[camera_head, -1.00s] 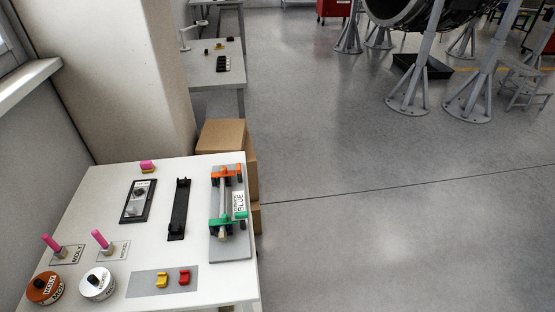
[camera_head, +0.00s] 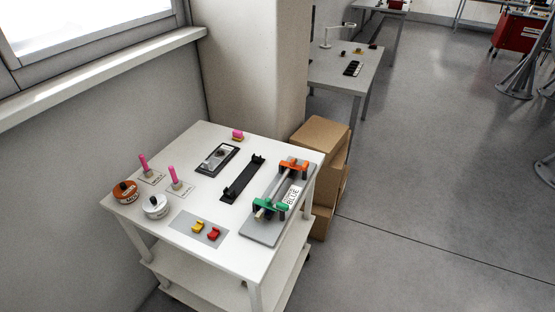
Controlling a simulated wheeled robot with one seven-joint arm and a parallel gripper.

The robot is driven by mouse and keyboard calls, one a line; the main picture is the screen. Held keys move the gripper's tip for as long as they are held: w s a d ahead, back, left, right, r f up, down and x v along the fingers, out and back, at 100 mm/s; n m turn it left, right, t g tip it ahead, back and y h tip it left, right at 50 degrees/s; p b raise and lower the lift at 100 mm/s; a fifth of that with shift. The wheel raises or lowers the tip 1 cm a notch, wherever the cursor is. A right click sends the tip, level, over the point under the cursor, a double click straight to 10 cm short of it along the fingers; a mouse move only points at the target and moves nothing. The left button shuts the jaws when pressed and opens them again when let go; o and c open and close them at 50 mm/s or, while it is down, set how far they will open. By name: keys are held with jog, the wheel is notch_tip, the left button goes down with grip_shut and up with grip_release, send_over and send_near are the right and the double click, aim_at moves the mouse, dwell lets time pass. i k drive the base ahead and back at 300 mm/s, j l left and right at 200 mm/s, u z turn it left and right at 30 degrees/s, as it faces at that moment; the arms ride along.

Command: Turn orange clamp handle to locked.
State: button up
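The orange clamp (camera_head: 293,166) stands at the far end of a grey plate (camera_head: 262,231) on the right side of a white cart top. A green clamp (camera_head: 271,206) stands at the near end of the same plate. A light rod (camera_head: 276,190) runs between the two clamps. A white label reading BLUE (camera_head: 293,195) sits beside the rod. The orange handle's exact angle is too small to tell. My gripper is not in view.
The white cart (camera_head: 185,234) also holds two pink-handled tools, an orange-lidded tin (camera_head: 125,191), a white tin (camera_head: 155,206), yellow and red pieces and black holders. Cardboard boxes (camera_head: 322,140) stand behind its right side. Open floor (camera_head: 420,190) lies to the right.

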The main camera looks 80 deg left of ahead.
aim_at(304, 166)
jog(key=i+j+u, duration=0.25)
jog(key=u, duration=0.2)
jog(key=i+j+u, duration=0.15)
jog(key=u, duration=0.25)
jog(key=i+u, duration=0.7)
jog(key=u, duration=0.15)
jog(key=i+l+u, duration=0.2)
jog(key=u, duration=0.25)
jog(key=i+l+u, duration=0.25)
jog(key=u, duration=0.15)
jog(key=i+u, duration=0.15)
jog(key=u, duration=0.3)
jog(key=i+u, duration=0.15)
jog(key=u, duration=0.3)
jog(key=i+l+u, duration=0.15)
jog(key=u, duration=0.25)
jog(key=i+l+u, duration=0.1)
jog(key=u, duration=0.35)
jog(key=i+l+u, duration=0.1)
jog(key=u, duration=0.35)
jog(key=i+l+u, duration=0.15)
jog(key=u, duration=0.15)
jog(key=i+l+u, duration=0.1)
jog(key=u, duration=0.15)
